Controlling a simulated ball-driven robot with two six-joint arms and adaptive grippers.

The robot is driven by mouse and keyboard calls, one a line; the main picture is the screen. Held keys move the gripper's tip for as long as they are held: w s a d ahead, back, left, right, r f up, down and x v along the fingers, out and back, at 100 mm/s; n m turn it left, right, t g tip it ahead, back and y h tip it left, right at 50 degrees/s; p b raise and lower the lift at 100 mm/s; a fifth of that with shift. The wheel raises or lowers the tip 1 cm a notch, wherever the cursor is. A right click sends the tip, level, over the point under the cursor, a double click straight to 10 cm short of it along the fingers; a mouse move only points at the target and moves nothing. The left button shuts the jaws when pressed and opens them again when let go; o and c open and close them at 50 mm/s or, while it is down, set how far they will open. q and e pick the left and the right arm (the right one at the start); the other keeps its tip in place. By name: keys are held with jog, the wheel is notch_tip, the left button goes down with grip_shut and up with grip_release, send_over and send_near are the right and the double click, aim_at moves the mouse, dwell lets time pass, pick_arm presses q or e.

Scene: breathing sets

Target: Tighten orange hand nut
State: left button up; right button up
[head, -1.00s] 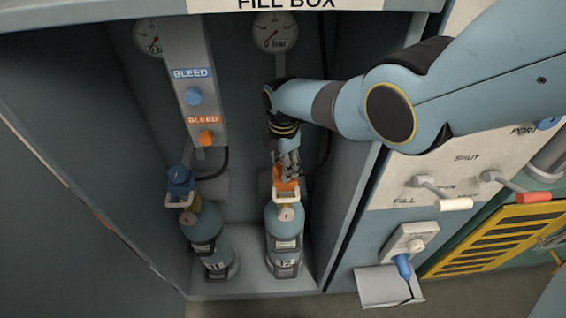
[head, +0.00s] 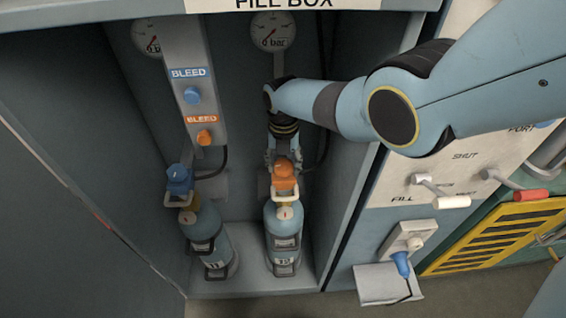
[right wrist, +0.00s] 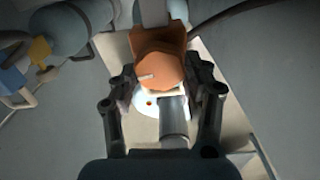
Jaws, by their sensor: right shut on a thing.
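The orange hand nut (head: 284,174) sits on top of the right-hand blue cylinder (head: 284,225) in the fill box. My right gripper (head: 284,160) comes down over it from above, with the fingers on both sides. In the right wrist view the orange hand nut (right wrist: 158,62) lies between the two dark fingers of my right gripper (right wrist: 162,88), which is shut on it. Where the fingertips touch is partly hidden. My left gripper is not in view.
A second cylinder (head: 207,238) with a blue hand nut (head: 179,178) stands to the left. Blue and orange bleed knobs sit on a grey panel (head: 192,60) above it. The box's right wall (head: 345,190) is close to my arm.

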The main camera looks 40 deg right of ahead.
aim_at(284, 166)
jog(key=shift+d+f+n+b, duration=0.15)
jog(key=shift+n+b, duration=0.55)
jog(key=shift+n, duration=0.5)
jog(key=shift+n+b, duration=0.8)
jog(key=shift+b, duration=0.05)
jog(key=shift+n+b, duration=0.4)
jog(key=shift+b, duration=0.05)
jog(key=shift+r, duration=0.2)
jog(key=o, duration=1.2)
jog(key=shift+c, duration=0.2)
notch_tip(284, 166, up, 12)
